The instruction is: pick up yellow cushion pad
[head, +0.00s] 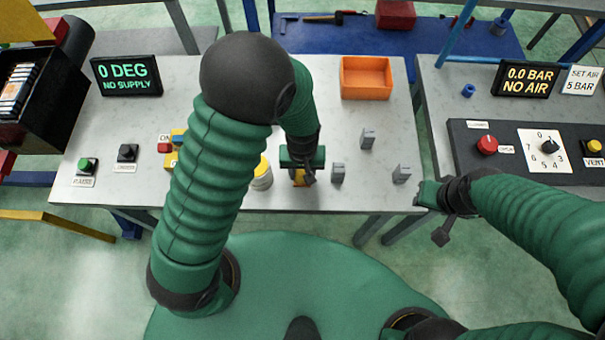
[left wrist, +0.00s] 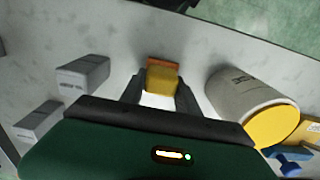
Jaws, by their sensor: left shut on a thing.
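The yellow cushion pad (left wrist: 162,80) is a small yellow block with an orange strip along its far edge. In the left wrist view it sits between the two dark fingertips of my left gripper (left wrist: 160,92), which is shut on it. In the head view my left gripper (head: 303,178) points down over the front of the middle table, with a bit of the yellow pad (head: 298,177) showing beside the fingers. Whether the pad touches the table I cannot tell. My right gripper (head: 432,194) hangs near the table's front right corner; its fingers are unclear.
A white can with a yellow end (head: 262,177) stands close left of my left gripper. Several grey blocks (head: 338,173) stand to its right. An orange bin (head: 365,80) is at the table's back right. Switches and a display (head: 126,76) are on the left.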

